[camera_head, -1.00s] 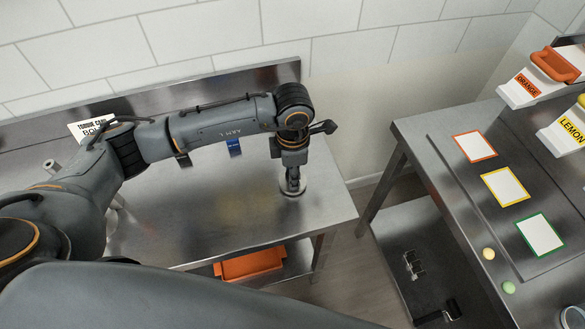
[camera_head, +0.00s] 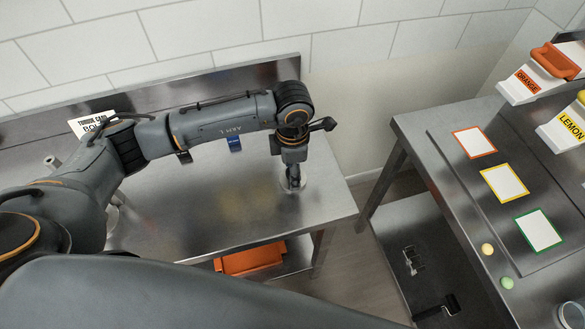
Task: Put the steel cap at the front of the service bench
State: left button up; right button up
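My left arm reaches in from the left over the steel service bench (camera_head: 225,225). My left gripper (camera_head: 292,183) points down at the bench's right part, close to the surface. A pale, round, shiny shape (camera_head: 304,184), which looks like the steel cap, lies flat right under the fingertips. It is small and partly hidden by the fingers. I cannot tell whether the fingers are closed on it or whether it touches the bench. My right gripper is not in view; a grey arm link of mine crosses the bottom of the picture.
A white sign (camera_head: 90,124) stands at the bench's back left. An orange tray (camera_head: 250,259) is on the lower shelf. To the right, a second steel table (camera_head: 425,135) holds colour-edged cards, orange and lemon bins and a cup (camera_head: 571,316). The bench's front middle is clear.

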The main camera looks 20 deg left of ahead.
pick_arm(q)
notch_tip(320, 180, up, 12)
jog(key=b, duration=0.3)
jog(key=shift+b, duration=0.35)
